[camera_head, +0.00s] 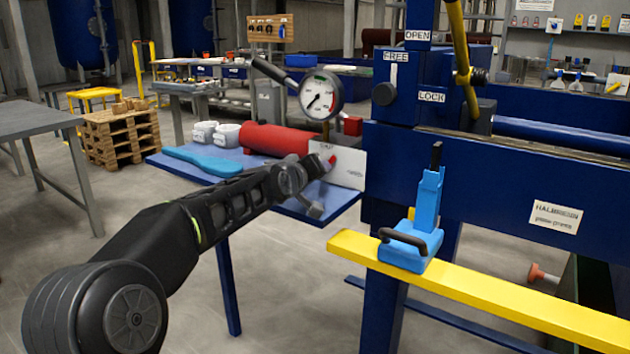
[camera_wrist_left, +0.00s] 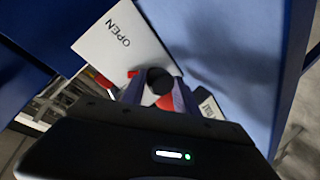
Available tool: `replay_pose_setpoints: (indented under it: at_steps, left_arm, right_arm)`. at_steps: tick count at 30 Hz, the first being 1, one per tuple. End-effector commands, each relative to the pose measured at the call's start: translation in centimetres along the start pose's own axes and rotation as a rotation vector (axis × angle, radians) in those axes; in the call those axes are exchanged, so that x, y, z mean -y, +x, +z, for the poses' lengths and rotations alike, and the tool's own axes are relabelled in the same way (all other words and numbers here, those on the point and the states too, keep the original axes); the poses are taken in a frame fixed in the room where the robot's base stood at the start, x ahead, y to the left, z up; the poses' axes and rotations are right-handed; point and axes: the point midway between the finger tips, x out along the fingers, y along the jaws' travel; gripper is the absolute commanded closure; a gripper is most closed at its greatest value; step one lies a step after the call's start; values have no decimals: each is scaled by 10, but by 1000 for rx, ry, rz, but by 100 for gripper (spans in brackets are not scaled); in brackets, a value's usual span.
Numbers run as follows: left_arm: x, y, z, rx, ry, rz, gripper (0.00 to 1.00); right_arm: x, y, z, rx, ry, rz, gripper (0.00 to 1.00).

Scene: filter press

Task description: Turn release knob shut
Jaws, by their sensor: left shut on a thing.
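The plate (camera_wrist_left: 122,45) there reads OPEN. The fingers hide much of the knob, so its exact angle is unclear. My right gripper is not in view.
A red cylinder (camera_head: 275,139) lies on the blue bench (camera_head: 160,160) behind my wrist, with a dial gauge (camera_head: 320,95) above. The press frame (camera_head: 480,180), yellow rail (camera_head: 480,296) and a blue clamp-like tool (camera_head: 411,240) stand right.

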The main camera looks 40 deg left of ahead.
Motion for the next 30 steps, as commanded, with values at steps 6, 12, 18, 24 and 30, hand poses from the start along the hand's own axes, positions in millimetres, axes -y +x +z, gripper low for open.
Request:
replay_pose_setpoints:
  at_steps: [6, 12, 18, 24, 30]
  left_arm:
    - [1, 2, 4, 23, -66, 9, 100]
    - [1, 2, 3, 68, -183, 17, 100]
    - [-3, 0, -3, 137, -361, 25, 100]
    - [-3, 0, -5, 195, -516, 34, 100]
    - [-2, 0, -5, 234, -622, 40, 100]
  right_arm:
    - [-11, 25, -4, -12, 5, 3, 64]
    - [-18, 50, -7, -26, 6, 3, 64]
    - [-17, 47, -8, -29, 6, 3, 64]
    - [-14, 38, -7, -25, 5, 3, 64]
    - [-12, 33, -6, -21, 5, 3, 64]
